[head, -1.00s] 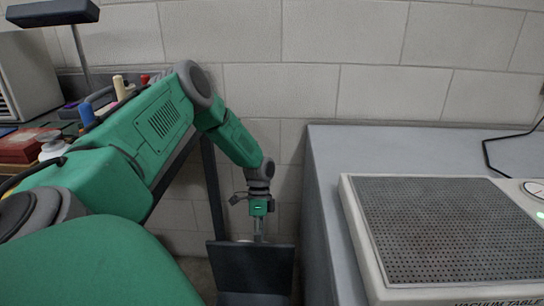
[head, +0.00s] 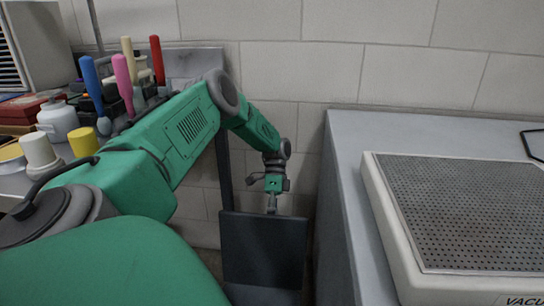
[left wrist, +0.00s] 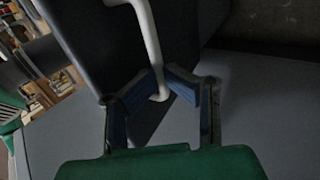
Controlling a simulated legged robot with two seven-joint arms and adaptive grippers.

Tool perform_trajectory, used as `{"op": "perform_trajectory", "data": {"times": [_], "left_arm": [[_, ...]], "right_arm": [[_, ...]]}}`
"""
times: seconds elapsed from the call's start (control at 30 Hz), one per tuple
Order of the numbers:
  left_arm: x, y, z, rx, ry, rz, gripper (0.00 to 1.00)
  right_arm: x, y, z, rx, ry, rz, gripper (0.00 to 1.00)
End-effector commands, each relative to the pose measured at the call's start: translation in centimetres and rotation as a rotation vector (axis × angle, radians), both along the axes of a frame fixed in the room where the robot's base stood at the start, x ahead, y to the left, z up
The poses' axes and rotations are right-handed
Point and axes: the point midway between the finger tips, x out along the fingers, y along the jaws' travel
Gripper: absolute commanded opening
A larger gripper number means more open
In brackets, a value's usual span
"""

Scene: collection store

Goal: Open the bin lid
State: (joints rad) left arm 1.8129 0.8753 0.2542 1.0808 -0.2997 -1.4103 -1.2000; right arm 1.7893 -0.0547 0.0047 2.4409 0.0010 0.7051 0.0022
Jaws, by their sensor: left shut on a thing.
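The bin lid (head: 264,250) is a dark grey panel low in the middle of the head view, standing steeply tilted up in the gap beside the grey cabinet. My left gripper (head: 271,208) is at its top edge, with the fingertips partly hidden behind the panel. In the left wrist view, my left gripper (left wrist: 158,88) is shut on a pale bent bar, the lid handle (left wrist: 148,35), which runs up beside the dark lid (left wrist: 115,45). The bin body is mostly hidden below the lid. My right gripper is not in view.
A grey cabinet (head: 345,215) with a perforated vacuum table (head: 385,220) stands close to the right of the lid. A bench at left holds colourful-handled tools (head: 124,80) and jars (head: 57,122) beside my left arm. A block wall is behind.

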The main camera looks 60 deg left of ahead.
Motion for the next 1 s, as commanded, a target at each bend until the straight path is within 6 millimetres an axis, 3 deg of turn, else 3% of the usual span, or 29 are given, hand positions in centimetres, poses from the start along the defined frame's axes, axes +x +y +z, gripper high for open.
{"op": "perform_trajectory", "data": {"times": [0.13,0.17,0.2,0.57,1.0], "left_arm": [[-0.4,-0.3,-0.7,-0.004,0.01,-0.002,0.0],[-0.4,-0.3,-0.7,-0.003,0.009,-0.002,0.29],[-0.4,-0.3,-0.7,-0.003,0.009,-0.003,0.3],[-0.1,0.0,0.2,0.001,0.003,-0.001,0.3],[3.7,4.5,6.3,0.002,0.005,-0.002,0.3]], "right_arm": [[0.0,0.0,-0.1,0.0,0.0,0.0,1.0],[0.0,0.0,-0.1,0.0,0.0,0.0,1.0],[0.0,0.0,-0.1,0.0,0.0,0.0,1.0],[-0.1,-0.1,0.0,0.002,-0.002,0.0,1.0],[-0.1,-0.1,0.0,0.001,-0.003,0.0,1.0]]}}
